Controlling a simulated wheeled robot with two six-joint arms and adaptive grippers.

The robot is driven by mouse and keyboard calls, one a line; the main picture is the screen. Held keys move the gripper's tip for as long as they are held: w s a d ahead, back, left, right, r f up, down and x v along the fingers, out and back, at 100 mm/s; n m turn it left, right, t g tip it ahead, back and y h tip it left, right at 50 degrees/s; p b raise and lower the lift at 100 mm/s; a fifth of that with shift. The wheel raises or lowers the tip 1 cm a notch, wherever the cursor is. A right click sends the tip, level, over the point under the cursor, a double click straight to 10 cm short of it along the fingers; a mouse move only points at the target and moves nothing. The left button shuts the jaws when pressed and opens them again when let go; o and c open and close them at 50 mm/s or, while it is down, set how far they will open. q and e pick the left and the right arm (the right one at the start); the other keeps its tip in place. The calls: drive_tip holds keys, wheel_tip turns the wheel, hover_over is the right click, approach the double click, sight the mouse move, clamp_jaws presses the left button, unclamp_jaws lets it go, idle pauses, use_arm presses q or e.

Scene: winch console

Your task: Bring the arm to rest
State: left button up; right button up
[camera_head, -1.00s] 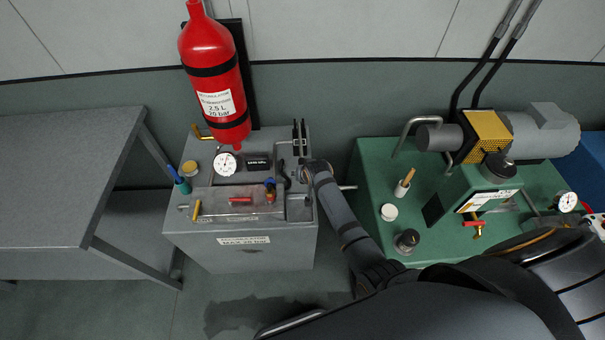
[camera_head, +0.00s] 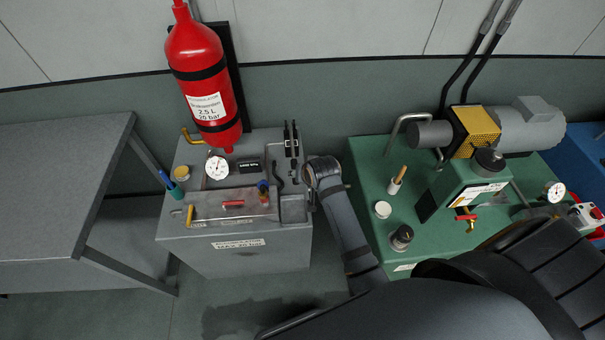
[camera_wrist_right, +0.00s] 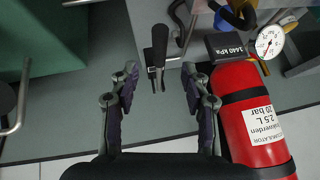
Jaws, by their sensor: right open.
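My right arm (camera_head: 345,220) comes up from the bottom right in the head view. Its wrist is beside the right edge of the grey console (camera_head: 250,262). In the right wrist view my right gripper (camera_wrist_right: 158,72) has its two fingers spread wide apart with nothing held between them. A black handle (camera_wrist_right: 158,38) shows beyond the gap between the fingers; I cannot tell its exact distance. In the head view I cannot clearly make out the gripper fingers among the dark parts near the console's back right. My left gripper is not in view.
The red accumulator bottle (camera_head: 203,80) hangs behind the console and shows close to the right finger in the wrist view (camera_wrist_right: 248,110). A round gauge (camera_head: 217,168) is on the console. A green machine (camera_head: 365,185) stands right, a grey table (camera_head: 60,190) left.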

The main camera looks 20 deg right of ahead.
drive_tip(key=shift+s+r, duration=0.15)
idle(0.4)
drive_tip(key=s+d+r+n+g, duration=0.1)
drive_tip(key=s+d+n+g, duration=0.15)
drive_tip(key=s, duration=0.75)
drive_tip(key=s+d+r+n+g, duration=0.1)
drive_tip(key=s+d+n, duration=0.2)
drive_tip(key=s, duration=0.8)
wheel_tip(320, 180, down, 25)
drive_tip(key=s+d+g+h, duration=0.1)
drive_tip(key=s+d, duration=0.1)
drive_tip(key=s+d+f+m+g, duration=0.1)
drive_tip(key=s+f, duration=1.7)
drive_tip(key=shift+s+b, duration=0.35)
